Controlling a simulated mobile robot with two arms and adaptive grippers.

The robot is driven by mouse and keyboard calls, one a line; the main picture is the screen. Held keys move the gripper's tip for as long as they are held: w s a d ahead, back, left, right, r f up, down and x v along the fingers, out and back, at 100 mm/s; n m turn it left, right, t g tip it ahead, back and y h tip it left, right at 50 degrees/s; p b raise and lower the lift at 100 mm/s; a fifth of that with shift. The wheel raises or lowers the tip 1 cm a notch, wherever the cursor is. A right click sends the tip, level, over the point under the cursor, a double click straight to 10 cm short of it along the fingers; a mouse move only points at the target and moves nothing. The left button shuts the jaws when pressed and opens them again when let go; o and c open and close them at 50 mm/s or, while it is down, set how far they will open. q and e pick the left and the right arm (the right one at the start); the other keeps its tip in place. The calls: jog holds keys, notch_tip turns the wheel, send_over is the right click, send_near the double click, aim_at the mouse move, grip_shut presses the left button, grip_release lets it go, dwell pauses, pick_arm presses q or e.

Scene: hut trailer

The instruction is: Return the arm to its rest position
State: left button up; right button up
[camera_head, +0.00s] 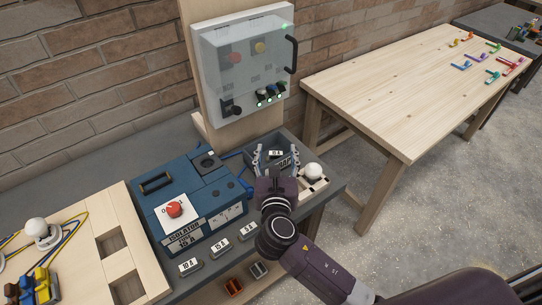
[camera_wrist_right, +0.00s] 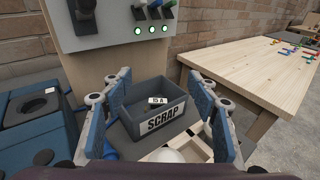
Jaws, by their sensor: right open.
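My right gripper (camera_head: 275,160) reaches in from the lower right over the dark bench and is open. In the right wrist view its two blue-padded fingers (camera_wrist_right: 160,115) stand wide apart with nothing between the pads. Beyond them is a grey bin marked SCRAP (camera_wrist_right: 164,124). A small piece labelled 15 A (camera_wrist_right: 157,100) shows inside the bin. In the head view the bin (camera_head: 262,143) is partly hidden by my gripper. My left gripper is not in view.
A blue isolator box (camera_head: 190,195) with a red knob (camera_head: 174,210) stands left of my right arm. A clear-fronted panel (camera_head: 245,65) rises behind. Labelled fuse blocks (camera_head: 219,246) lie at the bench's front. A white bulb (camera_head: 313,171) sits right of the gripper. A wooden table (camera_head: 400,90) stands right.

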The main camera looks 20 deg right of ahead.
jog(key=shift+v, duration=1.5)
